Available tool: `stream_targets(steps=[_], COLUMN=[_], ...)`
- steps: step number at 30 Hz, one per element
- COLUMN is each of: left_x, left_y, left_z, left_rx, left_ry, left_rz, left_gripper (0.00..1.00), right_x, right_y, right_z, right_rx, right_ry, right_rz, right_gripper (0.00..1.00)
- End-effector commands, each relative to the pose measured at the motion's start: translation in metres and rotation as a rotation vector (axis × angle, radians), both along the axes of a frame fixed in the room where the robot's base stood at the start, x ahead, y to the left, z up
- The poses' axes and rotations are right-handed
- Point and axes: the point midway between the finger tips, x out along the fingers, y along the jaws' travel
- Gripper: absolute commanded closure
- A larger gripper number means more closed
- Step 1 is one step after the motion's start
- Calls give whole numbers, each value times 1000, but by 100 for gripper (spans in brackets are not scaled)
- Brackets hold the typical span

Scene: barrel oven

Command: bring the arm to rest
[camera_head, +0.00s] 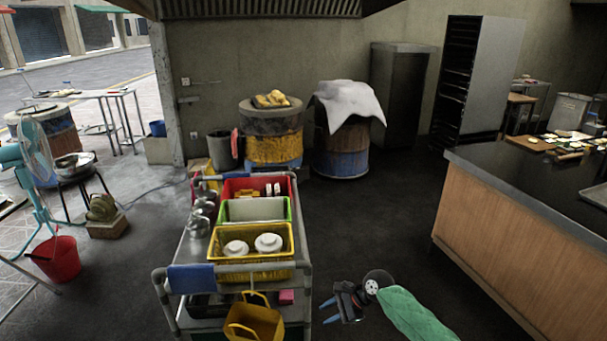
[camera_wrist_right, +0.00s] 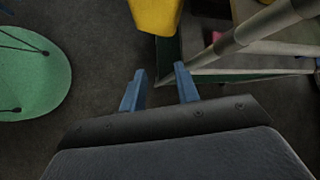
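My right gripper (camera_head: 328,311) is low in the camera_head view, just right of the cart, with its arm in a green sleeve (camera_head: 412,312). In the right wrist view its two blue fingers (camera_wrist_right: 161,88) stand apart with nothing between them, over dark floor. The fingertips point toward the cart's side and touch nothing that I can see. My left gripper does not show in either view.
The cart (camera_head: 180,262) with coloured bins stands close left of my right gripper. A yellow bag (camera_head: 254,321) hangs at its near end. A wood-sided counter (camera_head: 520,215) is on the right. Barrel ovens (camera_head: 270,145) stand behind. Dark floor (camera_head: 370,225) lies clear between cart and counter.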

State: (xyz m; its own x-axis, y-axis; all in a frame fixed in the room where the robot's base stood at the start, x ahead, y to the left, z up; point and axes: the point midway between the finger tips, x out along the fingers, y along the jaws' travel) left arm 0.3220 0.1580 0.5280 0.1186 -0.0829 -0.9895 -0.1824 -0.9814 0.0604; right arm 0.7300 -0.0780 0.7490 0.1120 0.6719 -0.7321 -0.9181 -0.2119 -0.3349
Motion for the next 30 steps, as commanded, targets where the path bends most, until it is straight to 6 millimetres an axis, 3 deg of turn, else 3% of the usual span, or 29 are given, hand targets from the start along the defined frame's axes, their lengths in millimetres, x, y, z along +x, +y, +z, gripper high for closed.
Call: stream_targets(steps=[10, 20, 24, 30], left_x=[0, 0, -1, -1], left_y=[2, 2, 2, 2], left_z=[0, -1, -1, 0], left_rx=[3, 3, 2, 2], left_ry=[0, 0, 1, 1], left_rz=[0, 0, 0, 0], left_gripper=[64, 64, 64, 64], right_x=[16, 47, 39, 3], right_y=[-23, -49, -58, -74], right_z=[2, 44, 44, 19], right_rx=[-273, -650, -820, -989], right_ry=[-499, -949, -1061, -1080], right_rz=[476, 946, 1133, 1302], right_gripper=[69, 69, 69, 69])
